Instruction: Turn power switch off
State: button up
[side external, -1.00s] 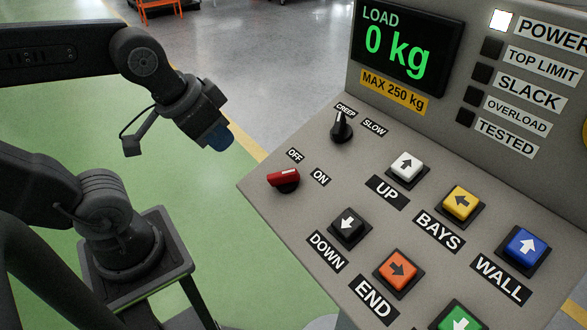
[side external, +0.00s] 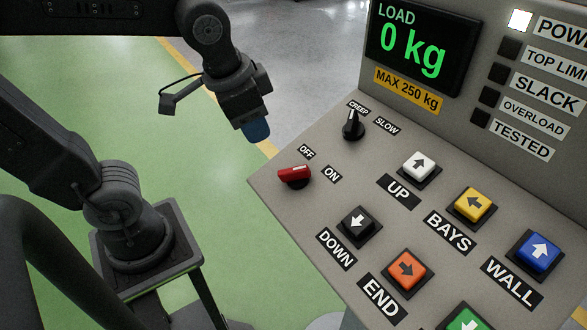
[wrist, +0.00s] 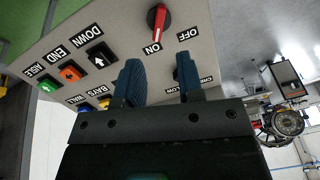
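The red power switch (side external: 294,175) is a rotary knob on the grey panel's left part, by the OFF label (side external: 307,152) and ON label (side external: 332,174). In the wrist view the switch (wrist: 158,20) has its white line pointing towards ON. The POWER lamp (side external: 520,20) is lit white. My gripper (side external: 257,130) is in the air above and left of the switch in the side view, apart from it. In the wrist view my gripper (wrist: 158,70) shows two blue fingers spread apart with nothing between them.
The black CREEP/SLOW knob (side external: 353,125) stands close to the switch; my right finger partly hides it in the wrist view. Several coloured push buttons, such as the white UP button (side external: 420,164), lie to the right. The display (side external: 420,45) reads 0 kg.

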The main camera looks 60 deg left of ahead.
aim_at(294, 169)
jog(key=shift+o, duration=0.6)
jog(key=w+d+m+g+y, duration=0.1)
jog(key=w+d+m+g, duration=0.1)
jog(key=w, duration=0.3)
jog(key=shift+w+d+f+m+y, duration=0.15)
jog(key=shift+w+d+m+y, duration=0.15)
jog(key=shift+d+m, duration=0.55)
jog(key=x, duration=1.3)
jog(key=shift+s+a+f, duration=0.1)
jog(key=shift+a+f, duration=0.1)
jog(key=shift+f, duration=0.2)
grip_shut()
